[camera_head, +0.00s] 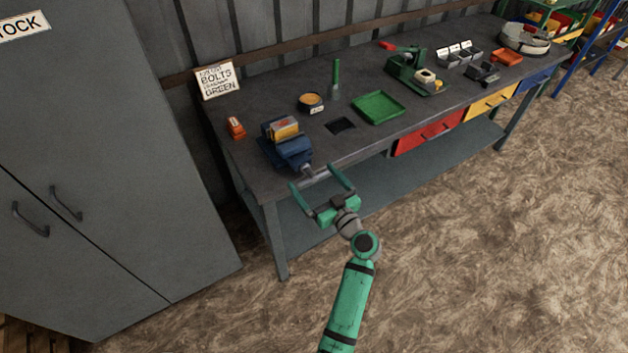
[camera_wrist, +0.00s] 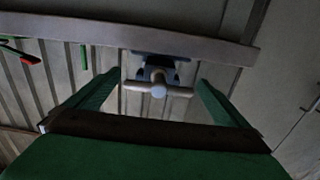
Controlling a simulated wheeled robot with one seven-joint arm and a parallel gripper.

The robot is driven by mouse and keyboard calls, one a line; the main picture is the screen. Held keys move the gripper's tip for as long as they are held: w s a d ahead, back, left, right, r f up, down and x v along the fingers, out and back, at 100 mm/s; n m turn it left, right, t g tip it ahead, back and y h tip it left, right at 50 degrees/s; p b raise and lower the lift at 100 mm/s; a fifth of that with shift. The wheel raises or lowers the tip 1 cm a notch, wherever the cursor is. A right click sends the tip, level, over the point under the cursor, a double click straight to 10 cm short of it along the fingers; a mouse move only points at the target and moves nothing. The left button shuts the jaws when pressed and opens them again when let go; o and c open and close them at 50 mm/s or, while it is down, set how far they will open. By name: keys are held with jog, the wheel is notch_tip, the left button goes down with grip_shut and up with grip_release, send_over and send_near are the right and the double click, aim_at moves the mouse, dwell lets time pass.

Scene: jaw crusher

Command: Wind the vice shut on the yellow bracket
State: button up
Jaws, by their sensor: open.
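The blue vice (camera_head: 288,152) stands at the near left edge of the workbench. The yellow bracket (camera_head: 284,128) sits in the top of the vice, between its jaws; whether they grip it I cannot tell. The vice's grey screw and crossbar handle (camera_head: 312,176) stick out past the bench's front edge. My green gripper (camera_head: 322,184) is open, its fingers on either side of the handle. In the wrist view, the handle (camera_wrist: 158,89) lies crosswise between the spread fingertips (camera_wrist: 155,88), with no clear contact. The bracket is hidden in the wrist view.
The grey workbench (camera_head: 240,160) carries an orange object (camera_head: 235,127), a bolts sign (camera_head: 218,79), a round tin (camera_head: 310,103), a green tray (camera_head: 378,107) and a green press (camera_head: 410,72). A grey cabinet (camera_head: 110,130) stands left. The floor in front is clear.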

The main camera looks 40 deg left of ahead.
jog(key=shift+c, duration=0.3)
jog(key=c, duration=1)
jog(key=shift+w, duration=0.1)
jog(key=shift+m, duration=0.3)
jog(key=m, duration=0.4)
jog(key=shift+a+m, duration=0.1)
jog(key=shift+m, duration=0.2)
jog(key=m, duration=0.4)
jog(key=shift+s+r+m, duration=0.15)
jog(key=shift+s+m, duration=0.1)
jog(key=shift+m, duration=0.05)
jog(key=m, duration=0.5)
jog(key=shift+r, duration=0.1)
jog(key=shift+s+a+m, duration=0.1)
jog(key=shift+s+m, duration=0.1)
jog(key=shift+m, duration=2.3)
